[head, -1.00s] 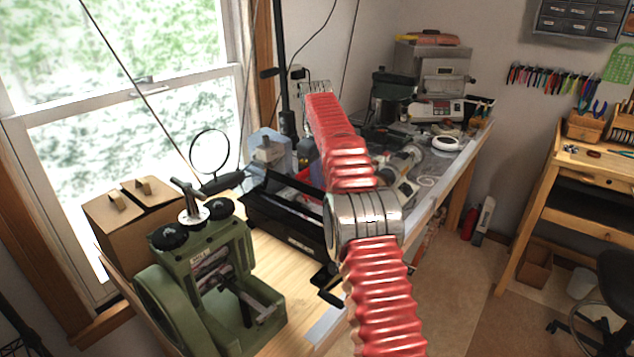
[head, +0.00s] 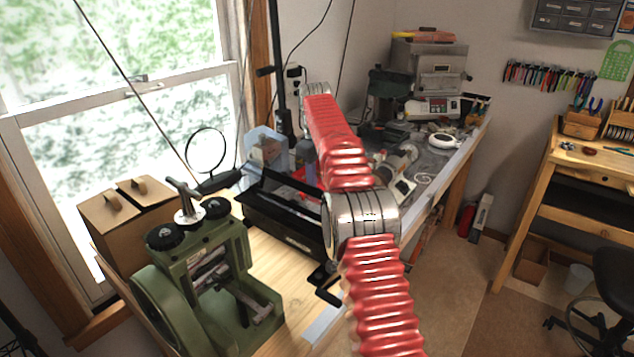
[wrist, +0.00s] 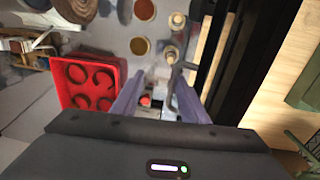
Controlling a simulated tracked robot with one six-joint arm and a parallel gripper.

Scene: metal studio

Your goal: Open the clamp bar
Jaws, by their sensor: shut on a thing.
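The long black bench tool (head: 285,220) stands on the wooden bench, left of my arm in the head view. In the wrist view its dark edge (wrist: 232,60) runs along the right of my gripper. A grey bent rod with round ends (wrist: 173,62) lies at the fingertips beside it; it looks like the clamp bar's handle, but I cannot be sure. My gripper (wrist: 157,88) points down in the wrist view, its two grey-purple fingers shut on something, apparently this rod. The exact contact is unclear.
A red tray with dark rings (wrist: 92,82) lies left of the fingers. A green rolling mill (head: 205,285) stands at the front left. A blue container (head: 266,148) is behind the black tool. Bare bench wood (head: 262,258) shows between mill and black tool.

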